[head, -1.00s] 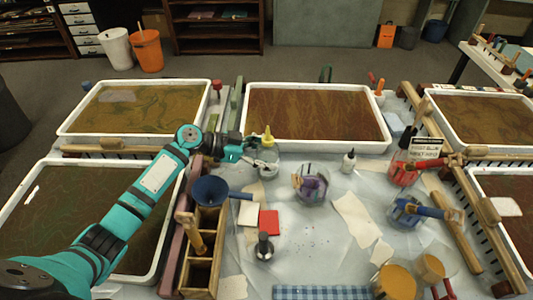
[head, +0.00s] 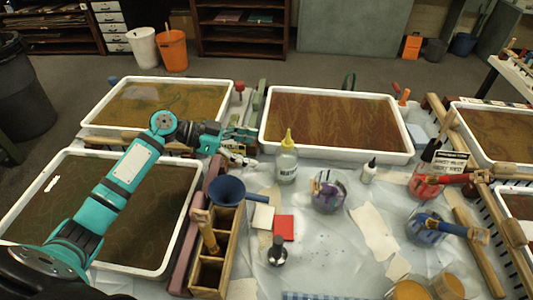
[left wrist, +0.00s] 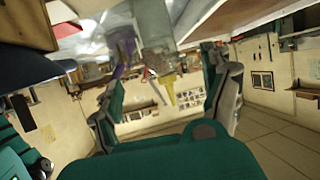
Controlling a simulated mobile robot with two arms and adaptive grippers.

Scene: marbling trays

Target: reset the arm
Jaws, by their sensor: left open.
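My left arm reaches in from the left in the head view, over the near left tray (head: 174,240). My left gripper (head: 250,147) is open and empty, in front of the gap between the two back trays. In the left wrist view the two fingers of my left gripper (left wrist: 163,78) stand wide apart. A clear bottle (head: 286,167) with a yellow nozzle stands upright just right of the fingertips, apart from them. Its yellow nozzle (left wrist: 167,92) shows upside down between the fingers in the left wrist view. My right gripper is not in view.
The back left tray (head: 88,124) and the middle tray (head: 335,151) flank the gripper. A jar with purple (head: 328,192) and a small white bottle (head: 369,171) stand right of the yellow-nozzled bottle.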

